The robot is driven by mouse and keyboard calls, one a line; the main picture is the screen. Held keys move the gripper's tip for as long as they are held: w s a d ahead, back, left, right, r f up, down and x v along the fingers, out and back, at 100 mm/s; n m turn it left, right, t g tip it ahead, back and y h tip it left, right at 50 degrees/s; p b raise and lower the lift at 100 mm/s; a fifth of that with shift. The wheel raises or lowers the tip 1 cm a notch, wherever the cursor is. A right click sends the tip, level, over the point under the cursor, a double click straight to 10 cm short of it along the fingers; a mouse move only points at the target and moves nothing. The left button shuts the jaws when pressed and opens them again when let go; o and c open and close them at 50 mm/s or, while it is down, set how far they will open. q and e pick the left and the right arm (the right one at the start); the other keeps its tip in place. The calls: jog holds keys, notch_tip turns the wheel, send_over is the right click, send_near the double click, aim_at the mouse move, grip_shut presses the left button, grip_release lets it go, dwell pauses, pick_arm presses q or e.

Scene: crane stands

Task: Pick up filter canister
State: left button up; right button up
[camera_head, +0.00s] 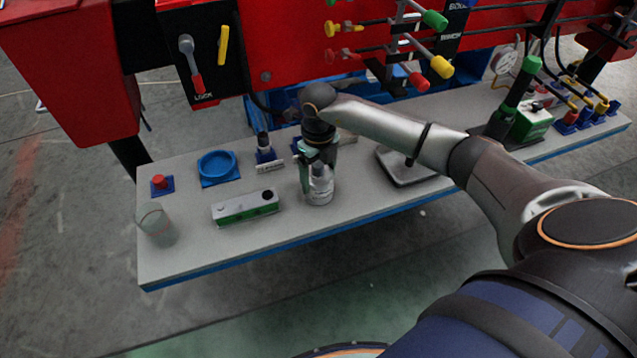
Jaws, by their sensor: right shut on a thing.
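The filter canister (320,190) looks like a small white-grey cylinder with a label, standing upright at the middle of the bench near its front edge. My right gripper (317,170) reaches down on it from above and is shut around its upper part, which the fingers partly hide. The canister's base appears to be at the bench top; I cannot tell whether it touches. My left gripper is not in view.
The grey bench (200,258) also holds a white-green box (245,207), a clear cup (157,226), a blue ring (217,165), a red button (160,182) and a grey tray (405,172). The red crane panel (290,40) with levers overhangs the back.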

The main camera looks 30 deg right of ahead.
grip_shut()
jog(key=shift+w+r, duration=0.1)
